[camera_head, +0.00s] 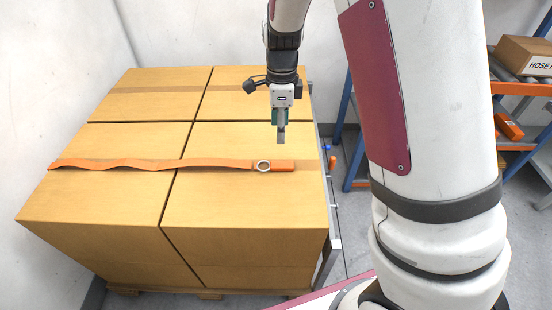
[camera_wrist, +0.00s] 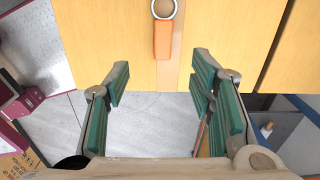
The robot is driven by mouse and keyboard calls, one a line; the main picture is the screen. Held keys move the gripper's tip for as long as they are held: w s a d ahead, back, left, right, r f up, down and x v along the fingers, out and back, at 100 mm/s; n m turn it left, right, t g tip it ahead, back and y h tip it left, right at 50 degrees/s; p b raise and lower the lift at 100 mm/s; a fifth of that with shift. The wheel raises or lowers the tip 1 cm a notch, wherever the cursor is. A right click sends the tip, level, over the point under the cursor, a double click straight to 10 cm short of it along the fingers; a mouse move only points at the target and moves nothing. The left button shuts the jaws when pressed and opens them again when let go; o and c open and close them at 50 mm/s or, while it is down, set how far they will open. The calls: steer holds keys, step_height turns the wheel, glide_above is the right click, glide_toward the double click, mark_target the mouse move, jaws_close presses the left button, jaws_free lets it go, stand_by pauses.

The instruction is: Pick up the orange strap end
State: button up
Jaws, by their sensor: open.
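A long orange strap (camera_head: 140,162) lies across the tops of the cardboard boxes, wavy toward its left end. Near its right end a metal ring (camera_head: 263,166) sits on the strap, and a short orange end (camera_head: 283,166) lies to the right of it. In the wrist view the orange strap end (camera_wrist: 162,40) shows at the top centre, with the ring (camera_wrist: 164,8) above it. My gripper (camera_head: 281,138) hangs above the boxes, near the strap end and apart from it. In the wrist view my gripper (camera_wrist: 160,100) has its green-padded fingers spread wide with nothing between them.
Cardboard boxes (camera_head: 245,205) stand side by side on a wooden pallet (camera_head: 210,295). A metal frame (camera_head: 325,215) runs along their right side. A shelf (camera_head: 520,88) with a cardboard box (camera_head: 522,55) stands at the far right. The box tops around the strap are clear.

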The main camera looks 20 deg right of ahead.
steer(key=b, duration=0.1)
glide_above(281, 164)
steer(key=f, duration=0.8)
steer(key=shift+s+a+f, duration=0.2)
steer(key=shift+a+f, duration=0.05)
steer(key=shift+f, duration=0.15)
steer(key=shift+w+d+f+b, duration=0.1)
steer(key=shift+f+b, duration=0.2)
steer(key=shift+f, duration=1.1)
steer(key=shift+w+d+f+b, duration=0.1)
steer(key=shift+f+b, duration=0.2)
steer(key=shift+f, duration=1.05)
jaws_close()
